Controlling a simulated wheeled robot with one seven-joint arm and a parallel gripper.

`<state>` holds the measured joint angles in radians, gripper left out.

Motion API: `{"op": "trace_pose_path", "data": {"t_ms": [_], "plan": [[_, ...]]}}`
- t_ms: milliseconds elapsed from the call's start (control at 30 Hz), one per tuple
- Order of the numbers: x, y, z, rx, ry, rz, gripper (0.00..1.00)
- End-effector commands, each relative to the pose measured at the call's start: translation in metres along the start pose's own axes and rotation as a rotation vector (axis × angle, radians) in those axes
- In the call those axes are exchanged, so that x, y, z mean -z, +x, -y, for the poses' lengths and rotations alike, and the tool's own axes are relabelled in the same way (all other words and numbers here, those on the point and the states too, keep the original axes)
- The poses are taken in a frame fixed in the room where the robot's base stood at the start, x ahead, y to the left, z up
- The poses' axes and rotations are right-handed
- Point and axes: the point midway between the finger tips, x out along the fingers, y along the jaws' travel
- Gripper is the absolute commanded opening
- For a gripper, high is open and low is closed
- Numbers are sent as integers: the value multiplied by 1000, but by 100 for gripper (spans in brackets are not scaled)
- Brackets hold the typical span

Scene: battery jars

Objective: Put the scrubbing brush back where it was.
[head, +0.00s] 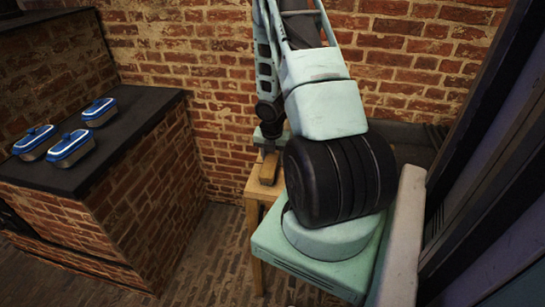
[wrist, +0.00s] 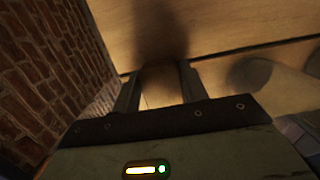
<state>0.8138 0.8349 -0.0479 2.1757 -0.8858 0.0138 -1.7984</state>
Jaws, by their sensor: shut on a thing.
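My gripper (head: 267,152) points down over a small wooden table (head: 254,188) beside the brick wall, partly behind my own arm. It is shut on a brown wooden thing, which looks like the scrubbing brush (head: 269,169), at the tabletop. In the wrist view the tan brush body (wrist: 160,86) shows between the two fingers, with a dark shadow on the wood beyond it. Its bristles are hidden. I cannot tell whether the brush touches the tabletop.
A brick wall (head: 190,60) rises behind the table. The paved floor (head: 205,255) between counter and table is clear.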

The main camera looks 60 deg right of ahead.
Motion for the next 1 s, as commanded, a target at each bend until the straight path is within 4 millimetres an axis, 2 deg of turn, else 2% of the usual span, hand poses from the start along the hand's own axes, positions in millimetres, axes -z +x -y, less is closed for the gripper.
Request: {"op": "trace_pose_path", "data": {"t_ms": [133,167,200,233,500,633,767,1000], "plan": [[1,4,0,0,0,-1,7],[1,3,0,0,1,0,52],[1,3,0,0,1,0,63],[1,3,0,0,0,0,65],[0,1,0,0,0,0,65],[0,-8,0,-3,2,0,65],[-1,-31,0,-3,3,2,65],[-1,-84,0,-3,5,2,65]]}}
